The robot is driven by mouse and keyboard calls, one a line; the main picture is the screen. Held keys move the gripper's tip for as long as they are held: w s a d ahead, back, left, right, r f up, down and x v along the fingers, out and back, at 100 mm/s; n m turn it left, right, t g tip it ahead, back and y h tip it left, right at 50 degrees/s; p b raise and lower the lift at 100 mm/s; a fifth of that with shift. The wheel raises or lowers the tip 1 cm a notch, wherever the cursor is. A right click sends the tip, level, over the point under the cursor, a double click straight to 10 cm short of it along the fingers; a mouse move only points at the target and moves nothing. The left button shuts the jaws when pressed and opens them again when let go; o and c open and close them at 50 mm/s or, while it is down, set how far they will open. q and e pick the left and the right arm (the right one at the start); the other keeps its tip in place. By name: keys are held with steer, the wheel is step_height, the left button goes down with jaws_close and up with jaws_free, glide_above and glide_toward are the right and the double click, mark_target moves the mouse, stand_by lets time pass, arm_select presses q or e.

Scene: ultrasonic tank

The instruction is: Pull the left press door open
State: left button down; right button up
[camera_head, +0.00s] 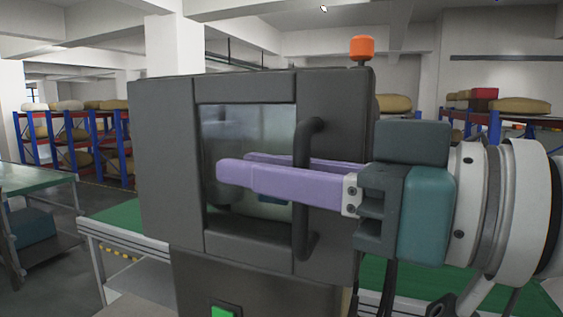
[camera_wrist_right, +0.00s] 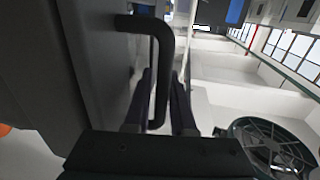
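The press (camera_head: 160,160) is a dark grey box with a glazed door (camera_head: 250,252), which looks shut in the head view. A black vertical bar handle (camera_head: 308,140) stands out on the door's right side. The handle also shows in the right wrist view (camera_wrist_right: 164,60). My right gripper (camera_head: 230,168) comes in from the right with its purple fingers across the handle. In the wrist view its fingers (camera_wrist_right: 162,90) lie on either side of the bar, close against it, and look shut on it. The near finger hides the handle's middle. My left gripper is not in view.
An orange beacon (camera_head: 361,48) sits on top of the press. A green-topped bench (camera_head: 118,222) runs behind it. Another table (camera_head: 32,180) stands at the far left. Blue racks (camera_head: 95,140) with sacks line the back. Floor shows between table and bench.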

jaws_close()
stand_by(1.2)
